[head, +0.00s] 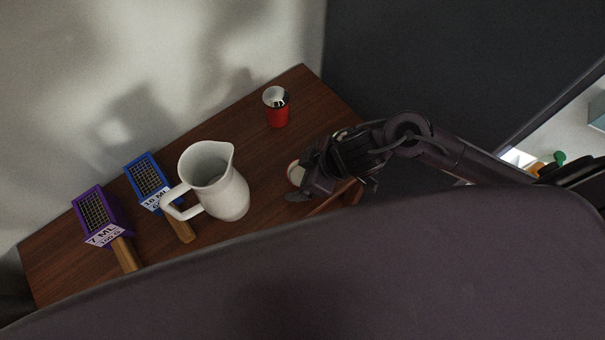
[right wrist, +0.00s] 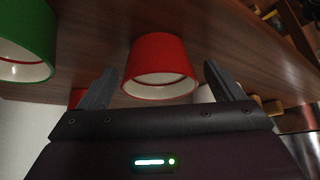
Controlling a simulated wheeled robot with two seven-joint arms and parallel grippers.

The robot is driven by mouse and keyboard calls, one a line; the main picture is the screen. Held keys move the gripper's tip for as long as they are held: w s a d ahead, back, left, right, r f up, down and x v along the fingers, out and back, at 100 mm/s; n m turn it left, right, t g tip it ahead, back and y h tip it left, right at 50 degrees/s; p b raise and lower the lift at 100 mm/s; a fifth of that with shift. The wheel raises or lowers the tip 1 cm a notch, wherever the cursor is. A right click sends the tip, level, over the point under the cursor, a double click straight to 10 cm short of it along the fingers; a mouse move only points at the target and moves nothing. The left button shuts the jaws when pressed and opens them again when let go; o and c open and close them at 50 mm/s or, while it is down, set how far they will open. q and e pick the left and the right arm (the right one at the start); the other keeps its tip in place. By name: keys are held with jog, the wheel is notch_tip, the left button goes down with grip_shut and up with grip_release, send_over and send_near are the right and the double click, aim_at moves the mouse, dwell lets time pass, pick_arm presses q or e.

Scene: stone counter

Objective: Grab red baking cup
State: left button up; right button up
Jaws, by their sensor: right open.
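A red baking cup (right wrist: 158,62) with a pale inside shows in the right wrist view, between the two fingertips of my right gripper (right wrist: 161,76). The fingers are apart, with a visible gap on each side of the cup. In the head view my right gripper (head: 312,174) is low at the table's right end, beside a small pale round rim (head: 295,172) that it partly covers. A red cup with a silvery inside (head: 277,112) stands farther back on the table. My left gripper is not in view.
A green cup (right wrist: 24,42) is left of the red one in the right wrist view. On the wooden table (head: 255,118) stand a white pitcher (head: 228,195), a blue grater-like tool (head: 149,176) and a purple one (head: 96,211). A wall is behind.

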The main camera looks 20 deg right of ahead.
jog(key=c, duration=1.1)
jog(key=shift+r, duration=0.2)
